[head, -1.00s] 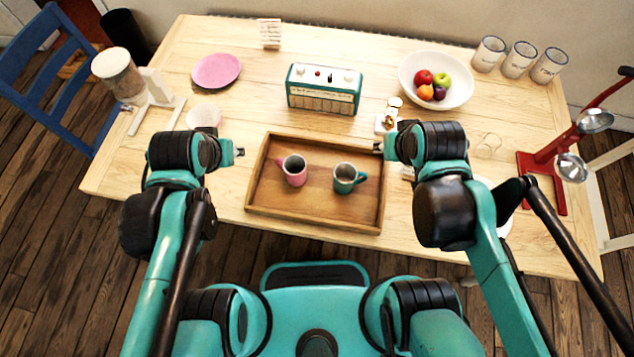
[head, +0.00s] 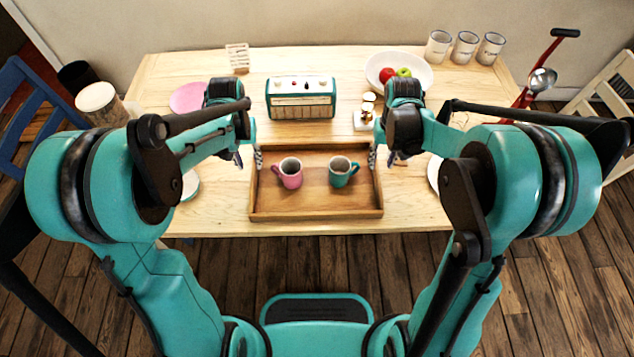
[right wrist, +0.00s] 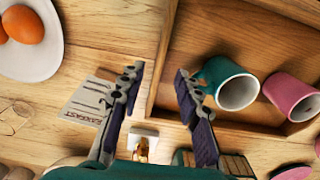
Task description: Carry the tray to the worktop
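The wooden tray (head: 316,213) lies on the table in the head view. A pink mug (head: 289,174) and a green mug (head: 342,173) stand upright in it. My left gripper (head: 248,159) is at the tray's left wall, its fingers apart, one on each side of the wall as far as I can see. My right gripper (head: 381,158) is at the right wall. In the right wrist view my right gripper (right wrist: 158,100) is open, with the tray's wall (right wrist: 158,75) running between its fingers. The green mug (right wrist: 236,88) is close to the inner finger.
A radio (head: 301,98) stands just behind the tray. A fruit bowl (head: 398,70), several canisters (head: 465,48) and a pink plate (head: 188,98) are farther back. A card (right wrist: 84,103) and a white plate with eggs (right wrist: 40,62) lie right of the tray. Chairs stand at both table ends.

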